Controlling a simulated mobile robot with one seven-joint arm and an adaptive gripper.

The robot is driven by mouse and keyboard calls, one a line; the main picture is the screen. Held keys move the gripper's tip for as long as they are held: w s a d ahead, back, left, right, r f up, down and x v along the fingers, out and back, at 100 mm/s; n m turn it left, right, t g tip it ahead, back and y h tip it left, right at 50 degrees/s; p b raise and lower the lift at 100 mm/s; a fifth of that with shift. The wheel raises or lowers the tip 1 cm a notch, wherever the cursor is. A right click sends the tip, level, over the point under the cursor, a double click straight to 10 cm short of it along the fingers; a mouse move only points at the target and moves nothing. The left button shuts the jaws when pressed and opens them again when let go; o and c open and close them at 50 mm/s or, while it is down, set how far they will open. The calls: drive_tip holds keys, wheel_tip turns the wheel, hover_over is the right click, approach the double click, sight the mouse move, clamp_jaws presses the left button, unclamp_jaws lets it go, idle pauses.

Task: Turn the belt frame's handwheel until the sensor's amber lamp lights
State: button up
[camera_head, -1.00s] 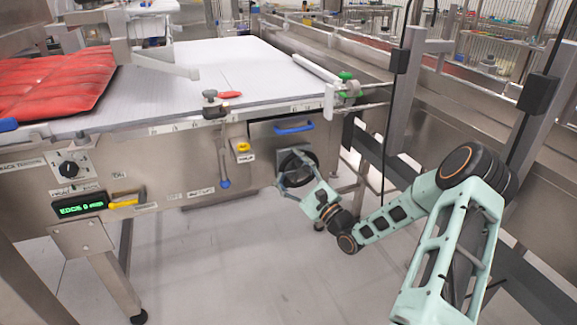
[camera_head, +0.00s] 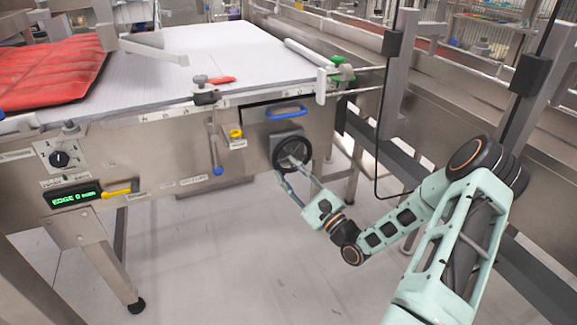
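The black handwheel (camera_head: 276,150) is on a grey mount on the front of the steel belt frame (camera_head: 180,150). My gripper (camera_head: 286,167) is open, coming up from the lower right. One finger overlaps the wheel's middle and the other sits just below its lower left rim. I cannot tell whether either finger touches it. A black display (camera_head: 74,197) on the left shows green text that seems to read EDGE 0 mm. A yellow piece (camera_head: 117,191) sticks out beside it. I cannot make out a lit amber lamp, nor which part is the sensor's lamp.
A blue handle (camera_head: 286,112) is above the wheel. A lever with a blue knob (camera_head: 217,170) and a yellow button (camera_head: 236,133) are left of it. A white belt (camera_head: 190,70) with a red padded item (camera_head: 50,75) is on top. A grey post (camera_head: 392,110) stands right. Floor below is open.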

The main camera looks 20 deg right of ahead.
drive_tip(key=s, duration=0.1)
drive_tip(key=s+f, duration=0.1)
drive_tip(key=s, duration=0.2)
drive_tip(key=shift+s+a+f, duration=0.35)
drive_tip(key=shift+a, duration=0.05)
drive_tip(key=shift+c, duration=0.3)
